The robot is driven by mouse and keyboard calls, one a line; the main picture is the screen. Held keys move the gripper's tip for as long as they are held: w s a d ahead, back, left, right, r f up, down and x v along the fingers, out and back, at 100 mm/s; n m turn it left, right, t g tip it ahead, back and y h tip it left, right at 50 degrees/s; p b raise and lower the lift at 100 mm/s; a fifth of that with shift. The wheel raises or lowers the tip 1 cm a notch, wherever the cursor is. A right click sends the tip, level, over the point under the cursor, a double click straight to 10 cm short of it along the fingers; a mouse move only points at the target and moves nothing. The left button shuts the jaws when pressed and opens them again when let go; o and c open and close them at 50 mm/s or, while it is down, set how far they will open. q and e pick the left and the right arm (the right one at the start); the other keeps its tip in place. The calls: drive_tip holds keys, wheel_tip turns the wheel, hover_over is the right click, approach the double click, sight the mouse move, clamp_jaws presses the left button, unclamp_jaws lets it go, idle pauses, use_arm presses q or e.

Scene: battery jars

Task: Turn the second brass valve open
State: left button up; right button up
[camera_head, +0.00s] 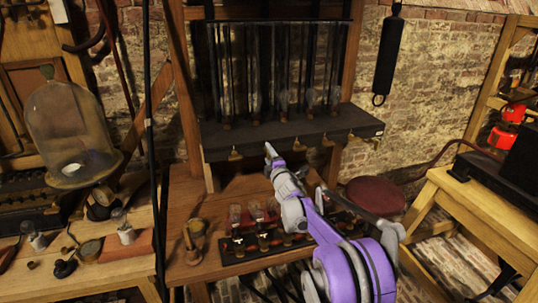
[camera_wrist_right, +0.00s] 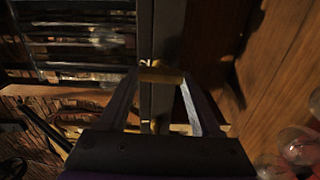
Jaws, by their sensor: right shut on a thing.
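A row of small brass valves hangs along the front edge of the dark shelf (camera_head: 300,130) in the head view. The leftmost valve (camera_head: 235,155) is clear of my arm, and others (camera_head: 297,146) show to the right. My right gripper (camera_head: 271,152) reaches up to the shelf edge at the second place from the left, and hides the valve there. In the right wrist view, my right gripper (camera_wrist_right: 160,78) has its fingertips shut on a brass valve handle (camera_wrist_right: 161,75), which lies across between them. My left gripper is not in view.
Glass tubes (camera_head: 285,70) stand on the shelf. Below, small bulbs (camera_head: 262,235) sit in a dark rack close to my right arm. A glass bell jar (camera_head: 70,130) stands at left, a round dark red seat (camera_head: 376,195) at right.

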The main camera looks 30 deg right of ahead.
drive_tip(key=shift+n, duration=0.3)
drive_tip(key=o, duration=1.4)
drive_tip(key=b+v, duration=0.2)
drive_tip(key=v, duration=0.9)
